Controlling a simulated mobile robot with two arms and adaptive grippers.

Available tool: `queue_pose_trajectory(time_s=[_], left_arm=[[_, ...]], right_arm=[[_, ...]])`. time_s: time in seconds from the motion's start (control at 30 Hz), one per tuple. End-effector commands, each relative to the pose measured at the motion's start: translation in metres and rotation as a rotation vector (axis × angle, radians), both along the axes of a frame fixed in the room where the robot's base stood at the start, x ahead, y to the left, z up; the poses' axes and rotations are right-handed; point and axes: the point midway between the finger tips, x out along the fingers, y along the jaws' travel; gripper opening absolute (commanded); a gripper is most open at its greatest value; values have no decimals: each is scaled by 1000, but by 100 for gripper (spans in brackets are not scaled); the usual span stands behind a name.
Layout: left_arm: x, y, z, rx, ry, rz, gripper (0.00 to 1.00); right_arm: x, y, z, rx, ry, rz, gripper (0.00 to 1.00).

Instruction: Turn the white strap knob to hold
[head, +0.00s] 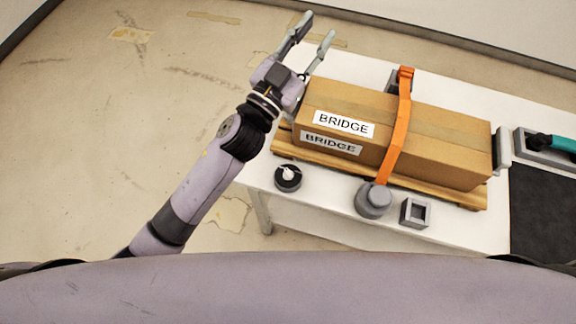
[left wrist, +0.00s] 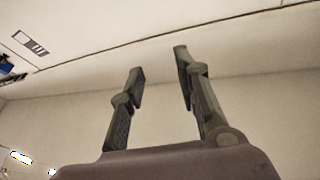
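A small white knob (head: 288,172) sits on a round black base at the near left of the white table. An orange strap (head: 399,130) runs over a cardboard box labelled BRIDGE (head: 450,135) and comes down near a grey round part (head: 373,200) at the table's front edge. Any hold marking is too small to read. My left gripper (head: 317,31) is open and empty, raised beyond the box's left end and well apart from the knob. Its spread fingers also show in the left wrist view (left wrist: 160,65), with only wall behind them. My right gripper is not in view.
The box rests on a wooden pallet (head: 283,146). A grey square socket (head: 415,213) stands at the table's front edge. A teal-handled tool (head: 562,144) lies in a grey holder at the right, above a dark mat (head: 540,210). The floor at the left is open.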

Motion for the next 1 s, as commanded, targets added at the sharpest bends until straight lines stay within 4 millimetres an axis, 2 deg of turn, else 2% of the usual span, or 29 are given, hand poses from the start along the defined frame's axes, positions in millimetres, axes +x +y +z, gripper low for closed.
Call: queue_pose_trajectory(time_s=[0.03,0.1,0.17,0.2,0.27,0.3,0.37,0.43,0.5,0.57,0.6,0.7,0.83,0.9,1.0], left_arm=[[-19,-31,31,15,-119,-127,30],[-57,-71,58,53,-259,-327,30],[-93,-100,68,116,-359,-501,30],[-118,-116,66,173,-412,-620,30],[-152,-134,54,283,-474,-792,30],[-172,-142,41,371,-502,-902,30],[-197,-146,14,527,-523,-1055,30],[-213,-139,-25,744,-514,-1205,30],[-214,-119,-66,992,-470,-1314,30],[-205,-95,-97,1216,-407,-1368,30],[-194,-76,-114,1364,-352,-1382,30],[-161,-27,-139,1689,-205,-1348,30],[-125,22,-146,1967,-47,-1246,30],[-114,37,-146,2046,6,-1202,30],[-108,47,-147,2093,41,-1174,30]], right_arm=[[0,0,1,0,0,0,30],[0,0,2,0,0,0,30],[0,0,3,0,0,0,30],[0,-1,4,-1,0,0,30],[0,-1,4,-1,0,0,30],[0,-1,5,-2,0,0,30],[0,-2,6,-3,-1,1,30],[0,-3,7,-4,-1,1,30],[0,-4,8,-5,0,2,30],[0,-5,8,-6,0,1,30],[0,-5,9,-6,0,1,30],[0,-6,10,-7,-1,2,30],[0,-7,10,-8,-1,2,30],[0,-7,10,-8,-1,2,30],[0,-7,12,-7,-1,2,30]])
